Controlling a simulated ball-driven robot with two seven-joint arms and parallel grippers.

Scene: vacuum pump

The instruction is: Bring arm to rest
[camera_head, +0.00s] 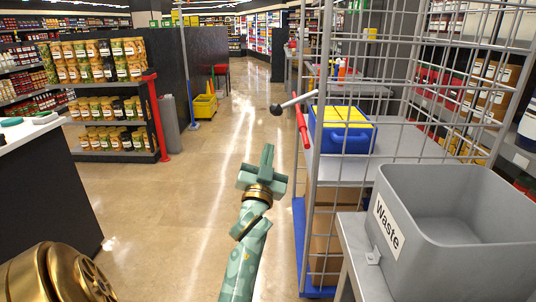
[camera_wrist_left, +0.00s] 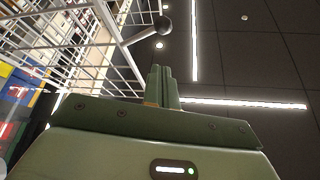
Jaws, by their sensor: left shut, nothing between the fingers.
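My left gripper (camera_head: 267,154) is green and shows in the middle of the camera_head view, at the end of my green arm that comes up from the bottom edge. Its two fingers are together and point upward, with nothing between them. In the wrist view the shut fingers (camera_wrist_left: 161,84) stand against the dark ceiling with its light strips. The gripper is in open air over the aisle floor, left of the wire cart (camera_head: 317,175) and apart from it. My right gripper is not in view.
A lever with a black ball (camera_head: 277,109) sticks out from the cart toward the aisle, above and right of the gripper. The cart holds a blue and yellow box (camera_head: 342,140). A grey Waste bin (camera_head: 397,215) stands at right. The aisle floor (camera_head: 170,215) at left is clear.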

